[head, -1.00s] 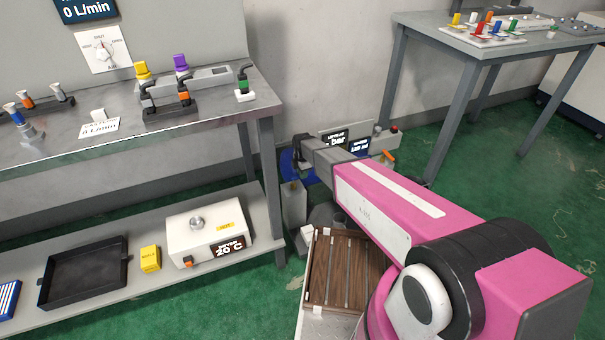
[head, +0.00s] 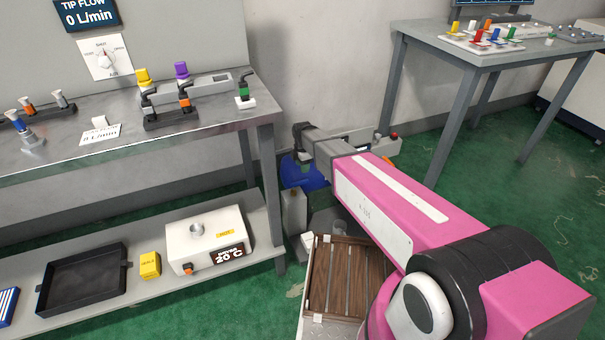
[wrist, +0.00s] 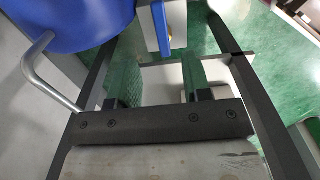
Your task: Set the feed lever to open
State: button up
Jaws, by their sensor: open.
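My gripper (wrist: 158,78) is open in the wrist view, with its two fingers apart and nothing seen between them. In the head view my gripper (head: 303,150) is at the far end of my pink arm, in front of a blue rounded vessel (head: 300,174). In the wrist view the blue vessel (wrist: 65,18) fills the upper left, with a bent metal rod (wrist: 45,70) beside it. A narrow blue and white part with a yellow edge (wrist: 162,28) lies beyond the fingers. I cannot tell whether this part or the rod is the feed lever, nor any lever's setting.
A steel bench (head: 225,125) with valves stands at left, above a shelf (head: 130,300) holding a heater box (head: 205,245) and a black tray (head: 80,282). A slatted wooden crate (head: 345,275) is beside my arm.

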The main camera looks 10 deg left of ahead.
notch_tip(320, 180, up, 2)
jog(key=shift+r, duration=0.1)
dwell(0.4)
